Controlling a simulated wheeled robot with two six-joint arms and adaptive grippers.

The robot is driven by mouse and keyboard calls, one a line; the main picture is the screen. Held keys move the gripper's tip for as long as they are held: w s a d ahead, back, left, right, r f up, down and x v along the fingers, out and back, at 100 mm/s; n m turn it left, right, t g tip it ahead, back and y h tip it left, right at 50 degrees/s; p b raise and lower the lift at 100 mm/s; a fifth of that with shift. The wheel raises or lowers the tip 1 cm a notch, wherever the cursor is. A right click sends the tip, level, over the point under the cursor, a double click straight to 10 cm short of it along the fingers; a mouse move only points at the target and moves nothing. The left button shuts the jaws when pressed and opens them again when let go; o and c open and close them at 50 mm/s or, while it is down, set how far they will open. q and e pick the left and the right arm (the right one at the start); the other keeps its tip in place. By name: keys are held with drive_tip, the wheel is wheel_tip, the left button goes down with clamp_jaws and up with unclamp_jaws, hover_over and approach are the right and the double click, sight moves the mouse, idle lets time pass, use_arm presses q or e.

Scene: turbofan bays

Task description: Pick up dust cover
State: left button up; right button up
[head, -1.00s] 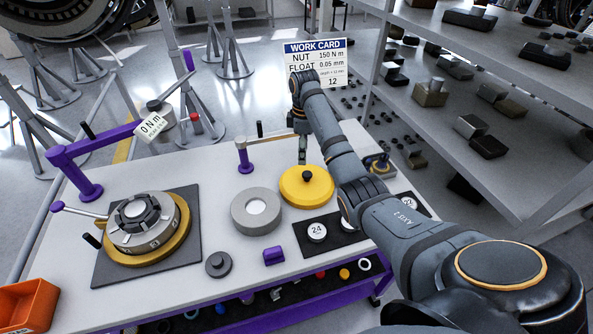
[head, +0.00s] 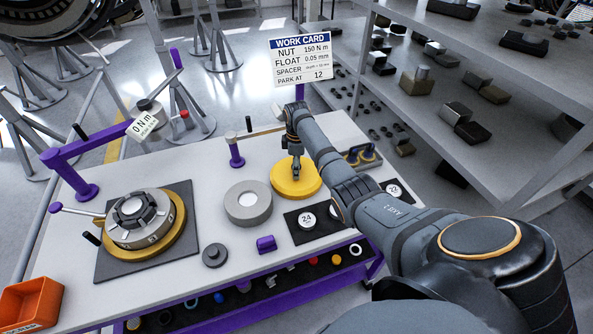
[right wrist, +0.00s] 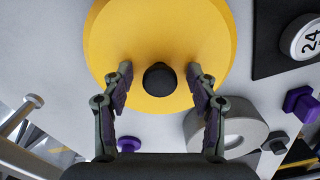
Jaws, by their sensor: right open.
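The dust cover is a yellow disc (head: 290,182) with a black knob on top, lying on the white bench. It fills the upper middle of the right wrist view (right wrist: 140,40), where its black knob (right wrist: 160,79) sits between my fingers. My right gripper (head: 297,176) is over the cover, pointing down. In the right wrist view its two fingers (right wrist: 160,72) stand apart on either side of the knob, with a gap on each side. In the head view the knob is hidden behind the gripper. My left gripper is not in view.
A grey ring (head: 248,203) lies just left of the cover. A black mat with white round spacers (head: 306,218) is in front of it. A purple block (head: 266,244) and a purple post (head: 236,155) stand nearby. The work card (head: 301,60) rises behind.

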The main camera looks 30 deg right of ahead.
clamp_jaws()
idle(0.3)
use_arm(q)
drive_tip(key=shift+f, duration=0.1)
